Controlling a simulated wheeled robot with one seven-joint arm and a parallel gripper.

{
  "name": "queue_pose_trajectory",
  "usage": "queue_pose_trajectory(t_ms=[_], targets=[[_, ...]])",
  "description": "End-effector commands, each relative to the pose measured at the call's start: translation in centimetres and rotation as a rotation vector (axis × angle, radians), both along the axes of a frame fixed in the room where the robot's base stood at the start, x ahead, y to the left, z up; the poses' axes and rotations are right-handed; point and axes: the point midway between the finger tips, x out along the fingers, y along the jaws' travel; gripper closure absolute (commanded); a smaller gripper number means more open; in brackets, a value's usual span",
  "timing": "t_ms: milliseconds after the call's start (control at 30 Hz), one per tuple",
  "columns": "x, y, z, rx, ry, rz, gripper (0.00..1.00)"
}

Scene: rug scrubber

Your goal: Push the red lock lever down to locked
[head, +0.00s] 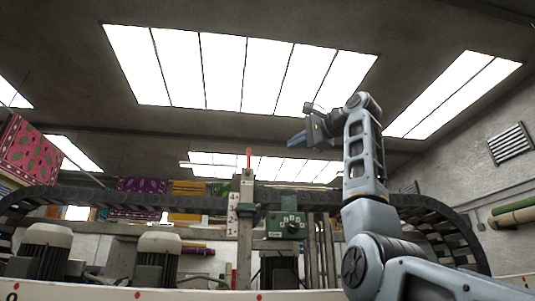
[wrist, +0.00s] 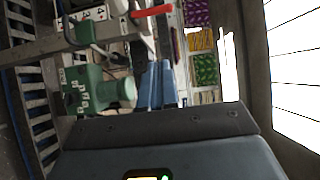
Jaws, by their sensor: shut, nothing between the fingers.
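The red lock lever (head: 249,158) stands upright at the top of a grey post (head: 246,195) in the head view. In the wrist view the picture is turned on its side, and the red lever (wrist: 152,11) shows near the top edge, pointing right. My gripper (head: 296,141) is raised to the right of the lever and a little above it in the head picture, its fingers pointing left. In the wrist view its blue fingers (wrist: 158,84) are together and empty, apart from the lever.
A green box with a dial (head: 287,225) sits right of the post, below my gripper. A dark cable chain (head: 150,200) arches across the machine. Motors (head: 158,255) stand at the lower left. The air around my gripper looks clear.

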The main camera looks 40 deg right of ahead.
Motion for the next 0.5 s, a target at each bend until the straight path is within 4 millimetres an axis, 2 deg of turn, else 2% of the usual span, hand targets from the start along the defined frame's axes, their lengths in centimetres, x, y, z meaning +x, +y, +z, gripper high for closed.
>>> queue_pose_trajectory(t_ms=[167,500], targets=[[1.9,0.0,0.2,0.001,0.003,0.002,1.0],[8.5,0.0,0.3,0.001,0.003,0.002,1.0]])
